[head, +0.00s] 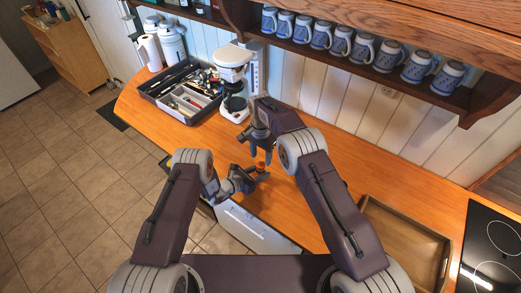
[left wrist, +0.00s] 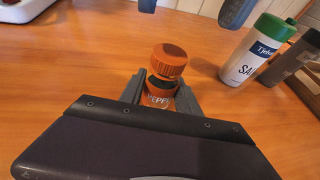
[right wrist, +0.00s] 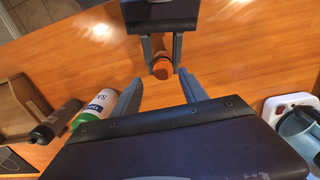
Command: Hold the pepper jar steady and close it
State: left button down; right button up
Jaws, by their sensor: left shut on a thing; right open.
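The pepper jar (left wrist: 160,100), with an orange-brown label reading "PEPP", stands on the wooden counter between the fingers of my left gripper (left wrist: 158,92), which is shut on it. Its ribbed orange lid (left wrist: 168,60) sits over the jar mouth, looking tilted, with a dark band between lid and jar; whether it touches the jar I cannot tell. The lid shows from above in the right wrist view (right wrist: 162,68). My right gripper (right wrist: 159,78) is open and empty above the jar, its fingers apart on either side of the lid in that view.
A white salt bottle with a green cap (left wrist: 255,50) and a dark grey bottle (left wrist: 298,58) stand to the right. A grey utensil tray (head: 184,92) and a white coffee maker (head: 234,75) are at the back left. A wooden tray (head: 405,245) lies right. Mugs line the shelf.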

jog(key=n, duration=0.6)
jog(key=shift+r+n, duration=0.1)
jog(key=shift+n, duration=0.3)
jog(key=n, duration=0.3)
jog(key=shift+n, duration=0.3)
jog(key=n, duration=0.6)
jog(key=shift+r, duration=0.2)
jog(key=n, duration=0.3)
jog(key=shift+r+n, duration=0.1)
jog(key=shift+n, duration=0.3)
jog(key=n, duration=0.6)
jog(key=shift+r, duration=0.2)
jog(key=n, duration=0.3)
jog(key=shift+r+n, duration=0.1)
jog(key=shift+n, duration=0.2)
jog(key=n, duration=0.6)
jog(key=shift+r, duration=0.4)
jog(key=shift+w+a+r, duration=0.1)
jog(key=shift+w+r, duration=0.1)
jog(key=shift+r, duration=0.3)
